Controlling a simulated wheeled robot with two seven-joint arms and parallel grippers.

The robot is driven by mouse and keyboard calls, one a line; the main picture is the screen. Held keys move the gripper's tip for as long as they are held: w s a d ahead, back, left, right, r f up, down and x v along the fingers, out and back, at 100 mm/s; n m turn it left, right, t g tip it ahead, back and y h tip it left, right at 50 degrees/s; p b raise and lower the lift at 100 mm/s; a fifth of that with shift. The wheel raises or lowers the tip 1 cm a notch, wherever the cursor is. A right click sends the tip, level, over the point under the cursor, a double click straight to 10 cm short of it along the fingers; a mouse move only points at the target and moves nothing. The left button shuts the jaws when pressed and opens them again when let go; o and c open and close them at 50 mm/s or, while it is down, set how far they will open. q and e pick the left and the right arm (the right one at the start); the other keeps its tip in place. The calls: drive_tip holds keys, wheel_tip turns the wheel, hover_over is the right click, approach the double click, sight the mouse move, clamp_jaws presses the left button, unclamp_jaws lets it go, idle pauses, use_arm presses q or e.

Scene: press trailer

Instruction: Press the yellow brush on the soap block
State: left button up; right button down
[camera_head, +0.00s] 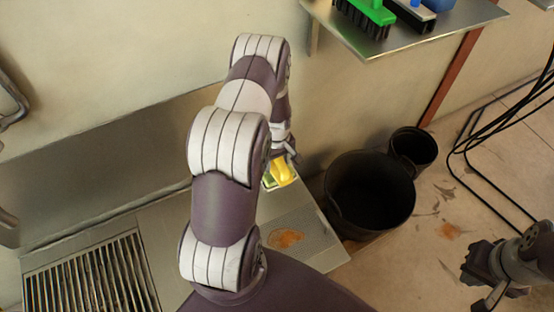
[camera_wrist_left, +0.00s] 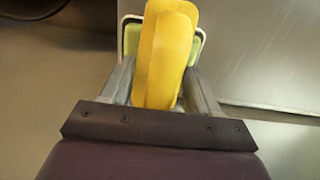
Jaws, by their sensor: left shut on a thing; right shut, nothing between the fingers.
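The yellow brush (camera_head: 284,172) is at the end of my left arm in the head view, near the far right part of the metal counter. In the left wrist view the yellow brush (camera_wrist_left: 168,52) stands between the fingers of my left gripper (camera_wrist_left: 160,85), which is shut on it. Below the brush is a pale green block in a white-rimmed dish (camera_wrist_left: 131,38), likely the soap block (camera_head: 268,181). Whether the brush touches it cannot be told. My right gripper (camera_head: 487,290) is at the lower right over the floor, shut and empty.
A metal counter (camera_head: 310,235) with a brown stain and a slatted drain grate (camera_head: 90,275) lies below. Two black buckets (camera_head: 370,190) stand on the floor right of it. A wall shelf (camera_head: 430,40) holds a green brush (camera_head: 368,12) and other items. Black cables hang at right.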

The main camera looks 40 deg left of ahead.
idle(0.6)
use_arm(q)
wheel_tip(320, 180, up, 7)
drive_tip(key=p, duration=0.7)
drive_tip(key=shift+f, duration=0.1)
idle(0.4)
